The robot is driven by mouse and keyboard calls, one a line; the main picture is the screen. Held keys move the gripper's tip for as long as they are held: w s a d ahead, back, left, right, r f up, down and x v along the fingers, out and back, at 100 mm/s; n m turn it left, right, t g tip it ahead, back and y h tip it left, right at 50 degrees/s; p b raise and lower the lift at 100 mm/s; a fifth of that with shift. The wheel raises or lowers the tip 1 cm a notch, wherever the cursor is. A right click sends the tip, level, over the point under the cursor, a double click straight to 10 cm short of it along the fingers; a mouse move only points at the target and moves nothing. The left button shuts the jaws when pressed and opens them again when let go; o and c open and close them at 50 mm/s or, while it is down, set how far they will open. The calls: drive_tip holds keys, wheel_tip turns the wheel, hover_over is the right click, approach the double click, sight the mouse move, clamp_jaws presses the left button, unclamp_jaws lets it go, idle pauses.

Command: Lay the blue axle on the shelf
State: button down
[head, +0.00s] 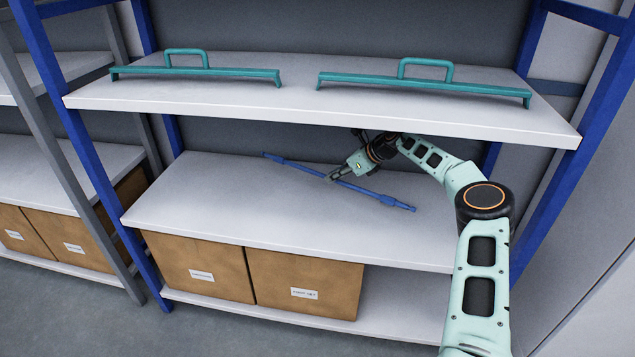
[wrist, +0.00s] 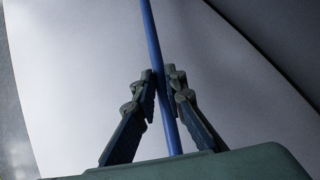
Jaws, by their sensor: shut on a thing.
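The blue axle (head: 382,196) is a long thin rod with thicker ends. In the head view it lies lengthwise at a slant over the middle shelf (head: 200,207). My gripper (head: 331,177) is shut on the axle near its middle. In the wrist view the axle (wrist: 153,40) runs between the two fingers, and the gripper (wrist: 161,88) closes on it from both sides. The pale shelf surface (wrist: 75,60) is behind it. I cannot tell whether the axle touches the shelf or is just above it.
The upper shelf (head: 300,112) is close over my arm and carries two teal handled bars (head: 195,70) (head: 425,85). Cardboard boxes (head: 200,268) (head: 305,283) stand on the bottom shelf. Blue uprights (head: 95,160) (head: 575,150) bound the rack. The middle shelf is otherwise clear.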

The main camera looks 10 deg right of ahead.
sight(322, 175)
drive_tip(key=shift+w+a+r+b, duration=0.1)
drive_tip(key=shift+w+a+b, duration=0.3)
drive_tip(key=shift+w+a, duration=0.75)
drive_tip(key=shift+w+a+b, duration=0.4)
drive_tip(key=shift+w+a, duration=0.5)
drive_tip(key=shift+a, duration=0.35)
wheel_tip(322, 175, down, 4)
drive_tip(key=shift+r+b, duration=0.25)
drive_tip(key=shift+b, duration=0.7)
drive_tip(key=c, duration=2.4)
unclamp_jaws()
drive_tip(key=shift+f, duration=0.1)
drive_tip(key=o, duration=0.4)
drive_tip(key=shift+p+v, duration=1.5)
drive_tip(key=shift+v, duration=2.35)
